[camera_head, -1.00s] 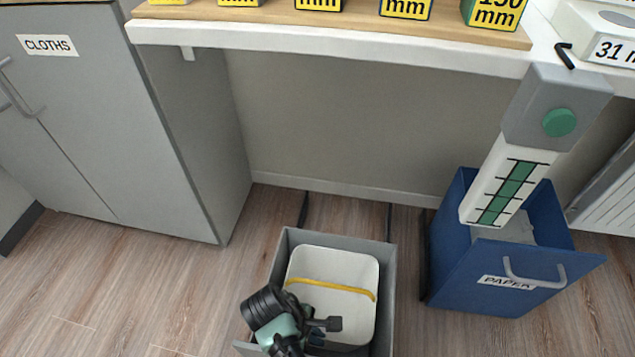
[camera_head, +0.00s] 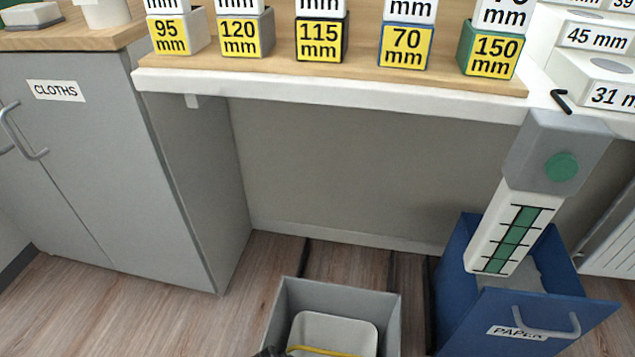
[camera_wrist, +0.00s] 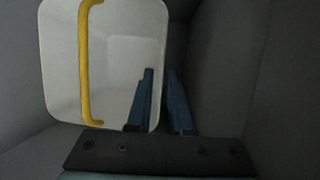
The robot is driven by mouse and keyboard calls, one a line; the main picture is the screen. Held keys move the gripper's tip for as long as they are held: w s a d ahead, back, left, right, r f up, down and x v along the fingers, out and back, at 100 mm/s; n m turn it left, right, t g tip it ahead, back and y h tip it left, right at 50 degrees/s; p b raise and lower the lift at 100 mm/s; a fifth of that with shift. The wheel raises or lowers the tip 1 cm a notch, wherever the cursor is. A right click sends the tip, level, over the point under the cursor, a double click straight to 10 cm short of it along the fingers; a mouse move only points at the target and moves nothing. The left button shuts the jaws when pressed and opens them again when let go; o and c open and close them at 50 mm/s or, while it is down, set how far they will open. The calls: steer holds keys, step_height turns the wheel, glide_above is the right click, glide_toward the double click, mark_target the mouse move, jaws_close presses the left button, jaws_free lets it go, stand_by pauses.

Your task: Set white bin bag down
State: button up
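The white bin bag (camera_head: 335,326) is a white, open-topped shape with rounded corners and a yellow strap across it. It sits inside the grey pull-out bin (camera_head: 291,300), its rim below the bin's rim, and its near part is cut off by the frame. In the wrist view the bag (camera_wrist: 62,90) is at left with the yellow strap upright. My gripper (camera_wrist: 160,72) has its two blue fingers at the bag's right edge, one over the bag and one just past it. A narrow gap shows between the fingers; whether they pinch the edge is unclear.
A blue bin labelled PAPER (camera_head: 460,310) stands to the right, with a white and grey post-like device (camera_head: 530,200) above it. A grey cabinet labelled CLOTHS (camera_head: 100,150) is at left. A white-edged worktop (camera_head: 340,97) with yellow-labelled boxes overhangs behind.

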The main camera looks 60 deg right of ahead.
steer(key=shift+o, duration=0.6)
steer(key=shift+r, duration=0.25)
steer(key=p+v, duration=0.6)
steer(key=v, duration=0.6)
steer(key=shift+r+p, duration=0.3)
steer(key=shift+r, duration=0.1)
